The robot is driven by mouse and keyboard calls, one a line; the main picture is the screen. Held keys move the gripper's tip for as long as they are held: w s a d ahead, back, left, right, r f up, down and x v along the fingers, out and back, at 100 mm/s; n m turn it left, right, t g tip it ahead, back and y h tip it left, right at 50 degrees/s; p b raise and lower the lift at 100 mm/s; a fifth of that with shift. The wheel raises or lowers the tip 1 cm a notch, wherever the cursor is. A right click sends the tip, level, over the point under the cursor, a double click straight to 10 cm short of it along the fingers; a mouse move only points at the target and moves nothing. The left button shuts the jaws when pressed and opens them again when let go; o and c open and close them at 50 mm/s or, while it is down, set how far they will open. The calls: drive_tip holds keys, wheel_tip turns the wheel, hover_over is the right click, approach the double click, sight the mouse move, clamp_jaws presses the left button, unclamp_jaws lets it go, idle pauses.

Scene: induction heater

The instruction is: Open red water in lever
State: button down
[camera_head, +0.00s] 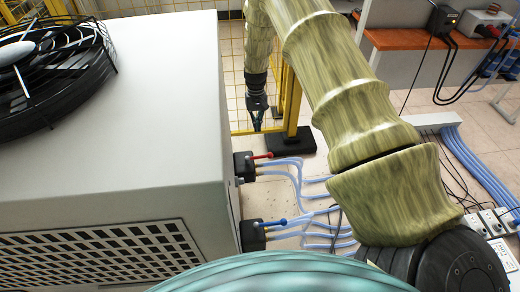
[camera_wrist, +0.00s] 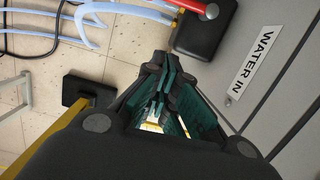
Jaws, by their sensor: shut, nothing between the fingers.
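The red lever (camera_head: 262,156) sticks out to the right from a black valve block (camera_head: 243,166) on the side of the white cabinet. In the wrist view the red lever (camera_wrist: 190,6) shows at the top edge, partly cut off, beside its black block (camera_wrist: 203,38). A "WATER IN" label (camera_wrist: 254,66) is on the cabinet wall near it. My gripper (camera_head: 257,125) hangs fingers down behind the red lever and above it in the head picture, apart from it. In the wrist view my gripper (camera_wrist: 164,66) is shut and empty, below the lever in the picture.
A second black block (camera_head: 252,236) with a blue lever (camera_head: 277,223) sits nearer on the white cabinet (camera_head: 140,130). Pale blue hoses (camera_head: 285,172) run right from both blocks. A yellow post (camera_head: 291,105) on a black foot (camera_head: 290,140) stands behind.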

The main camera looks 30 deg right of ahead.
sight(259, 158)
drive_tip(key=s+a+f+p, duration=0.1)
drive_tip(key=s+f+p, duration=0.3)
drive_tip(key=f, duration=0.4)
drive_tip(key=shift+s+a+g, duration=0.3)
drive_tip(key=shift+s+g, duration=0.1)
drive_tip(key=shift+s, duration=0.25)
drive_tip(key=shift+s, duration=0.15)
idle(0.4)
drive_tip(key=shift+s+m, duration=0.5)
drive_tip(key=shift+s, duration=0.1)
drive_tip(key=shift+a+f, duration=0.1)
